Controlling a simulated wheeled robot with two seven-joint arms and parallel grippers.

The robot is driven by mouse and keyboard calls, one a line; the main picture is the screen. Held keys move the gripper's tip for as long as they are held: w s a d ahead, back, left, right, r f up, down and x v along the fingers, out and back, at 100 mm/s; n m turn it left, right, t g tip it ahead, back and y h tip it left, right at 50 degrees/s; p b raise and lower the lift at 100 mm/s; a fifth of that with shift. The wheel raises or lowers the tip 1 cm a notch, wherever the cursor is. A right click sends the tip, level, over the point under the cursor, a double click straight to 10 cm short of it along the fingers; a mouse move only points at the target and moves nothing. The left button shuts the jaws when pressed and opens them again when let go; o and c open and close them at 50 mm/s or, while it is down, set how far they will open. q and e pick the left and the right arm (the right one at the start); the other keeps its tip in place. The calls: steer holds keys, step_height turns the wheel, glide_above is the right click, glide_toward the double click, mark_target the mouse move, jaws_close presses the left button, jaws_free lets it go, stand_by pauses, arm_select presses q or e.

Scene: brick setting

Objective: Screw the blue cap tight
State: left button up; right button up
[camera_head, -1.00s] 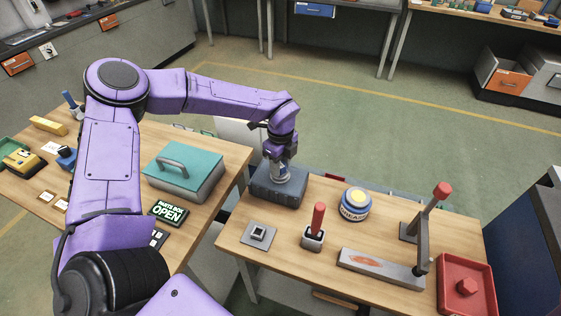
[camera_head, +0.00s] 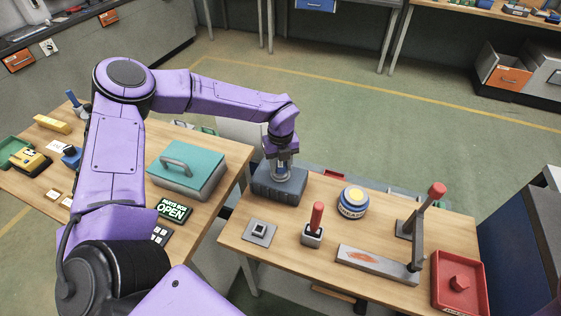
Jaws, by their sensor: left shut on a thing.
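My left gripper (camera_head: 282,172) is above the dark blue-grey block (camera_head: 279,188) at the back left of the right-hand bench. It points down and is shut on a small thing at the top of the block. This seems to be the blue cap, but the fingers hide most of it, so its colour and seating cannot be told. A pale, glassy part shows between the fingers. My right gripper is not in view.
The right-hand bench also holds a grease tin (camera_head: 353,202), a red-handled tool (camera_head: 313,226), a grey square plate (camera_head: 259,232), a lever press (camera_head: 413,240) and a red tray (camera_head: 459,285). A teal-lidded box (camera_head: 187,172) stands on the left bench.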

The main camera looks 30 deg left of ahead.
arm_select(q)
steer(key=shift+r+m+p, duration=0.15)
steer(key=shift+m+p, duration=0.4)
steer(key=shift+m, duration=0.45)
steer(key=m+p, duration=0.1)
steer(key=m, duration=0.3)
steer(key=shift+p, duration=0.3)
steer(key=shift+m, duration=0.5)
steer(key=shift+m+p, duration=0.3)
steer(key=shift+m, duration=0.1)
steer(key=o, duration=0.9)
steer(key=shift+m, duration=0.4)
steer(key=shift+c, duration=0.2)
steer(key=o, duration=0.8)
